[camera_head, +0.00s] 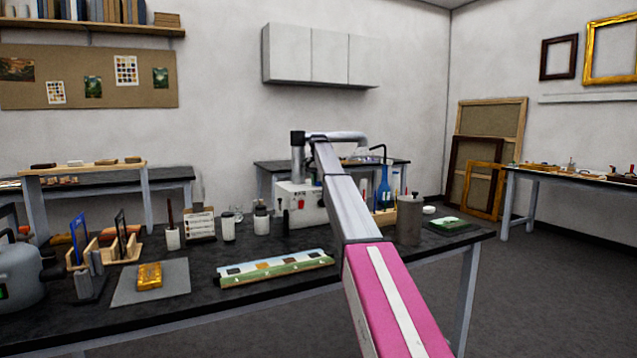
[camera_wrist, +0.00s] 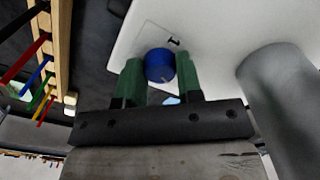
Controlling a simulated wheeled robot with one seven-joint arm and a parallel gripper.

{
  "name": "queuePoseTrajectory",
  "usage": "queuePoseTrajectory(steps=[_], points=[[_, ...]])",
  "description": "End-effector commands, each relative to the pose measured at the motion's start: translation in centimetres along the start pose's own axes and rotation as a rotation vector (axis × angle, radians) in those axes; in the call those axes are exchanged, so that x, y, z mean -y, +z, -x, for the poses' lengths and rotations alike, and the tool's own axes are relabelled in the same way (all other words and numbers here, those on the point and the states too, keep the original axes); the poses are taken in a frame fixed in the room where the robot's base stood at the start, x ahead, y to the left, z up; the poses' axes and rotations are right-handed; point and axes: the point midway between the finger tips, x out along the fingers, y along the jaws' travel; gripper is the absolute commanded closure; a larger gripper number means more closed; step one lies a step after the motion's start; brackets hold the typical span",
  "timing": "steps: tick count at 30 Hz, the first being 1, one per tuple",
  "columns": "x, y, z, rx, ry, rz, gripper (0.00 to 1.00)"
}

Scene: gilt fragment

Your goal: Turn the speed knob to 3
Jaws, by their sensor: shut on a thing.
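A round blue knob (camera_wrist: 159,66) sits on the pale face of a device in the wrist view. My gripper (camera_wrist: 160,75) has its two green fingers on either side of the knob and is shut on it. A pale line shows on the knob, and a small dark mark is on the panel beside it. I cannot read a number there. In the head view the pale stirrer-like box (camera_head: 297,208) stands on the dark bench, partly behind my arm. My gripper and the knob cannot be made out in that view.
Jars (camera_head: 261,220) stand left of the box. A painted panel (camera_head: 275,268) and a grey mat with a gilt piece (camera_head: 149,276) lie in front. In the wrist view, a grey cylinder (camera_wrist: 280,105) is close at right.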

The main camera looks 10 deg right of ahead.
Motion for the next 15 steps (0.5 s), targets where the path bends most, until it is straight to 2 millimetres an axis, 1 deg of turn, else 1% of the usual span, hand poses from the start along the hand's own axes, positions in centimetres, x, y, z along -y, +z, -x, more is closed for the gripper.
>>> queuePoseTrajectory(steps=[15], points=[[0.03, -0.06, 0.09, -0.002, -0.001, -0.491, 0.91]])
